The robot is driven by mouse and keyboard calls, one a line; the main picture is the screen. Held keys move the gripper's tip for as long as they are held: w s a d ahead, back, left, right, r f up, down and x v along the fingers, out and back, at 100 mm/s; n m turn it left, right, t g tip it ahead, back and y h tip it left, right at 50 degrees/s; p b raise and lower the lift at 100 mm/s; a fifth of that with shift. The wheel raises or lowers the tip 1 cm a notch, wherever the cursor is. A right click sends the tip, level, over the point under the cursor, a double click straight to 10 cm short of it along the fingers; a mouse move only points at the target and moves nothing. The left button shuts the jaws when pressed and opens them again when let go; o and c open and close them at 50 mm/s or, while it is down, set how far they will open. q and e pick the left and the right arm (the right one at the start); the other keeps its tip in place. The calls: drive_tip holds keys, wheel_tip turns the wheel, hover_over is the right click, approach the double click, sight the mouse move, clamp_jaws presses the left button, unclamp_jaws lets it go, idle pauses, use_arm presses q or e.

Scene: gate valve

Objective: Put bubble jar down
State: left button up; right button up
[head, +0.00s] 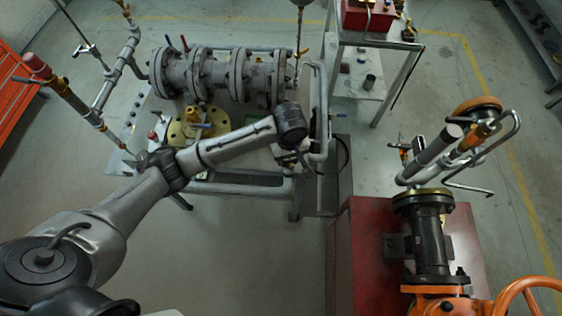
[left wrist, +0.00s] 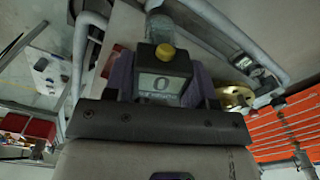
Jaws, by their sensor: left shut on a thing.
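My left gripper (head: 302,160) is over the right end of the pipe bench in the head view, mostly hidden by its own wrist. In the left wrist view, its purple-padded fingers (left wrist: 160,78) are shut on a dark block with a pale face marked 0 and a yellow knob. A clear jar (left wrist: 159,27), which I take as the bubble jar, shows just beyond the block, in line with it. I cannot tell whether the jar touches a surface. The jar is not discernible in the head view. My right gripper is not in view.
The bench carries a flanged grey pipe assembly (head: 222,72) and a yellow flange (head: 190,130). A grey pipe frame (head: 320,110) rises close to my left gripper. A red cabinet (head: 350,255) with a dark valve (head: 432,235) stands at right. Open floor lies in front.

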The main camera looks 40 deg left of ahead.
use_arm(q)
drive_tip(key=shift+w+a+f, duration=0.1)
drive_tip(key=shift+a+f, duration=0.15)
drive_tip(key=shift+a, duration=0.2)
drive_tip(key=w+a+f+b, duration=0.2)
drive_tip(key=a+f, duration=0.8)
drive_tip(key=a, duration=0.1)
drive_tip(key=shift+w+f, duration=0.25)
drive_tip(key=shift+w, duration=0.05)
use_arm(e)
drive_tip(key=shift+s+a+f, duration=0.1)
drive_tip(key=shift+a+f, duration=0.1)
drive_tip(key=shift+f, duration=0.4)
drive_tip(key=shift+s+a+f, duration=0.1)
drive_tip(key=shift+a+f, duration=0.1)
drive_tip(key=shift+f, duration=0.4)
use_arm(q)
drive_tip(key=shift+a+f, duration=0.1)
drive_tip(key=o, duration=1)
drive_tip(key=shift+o, duration=0.2)
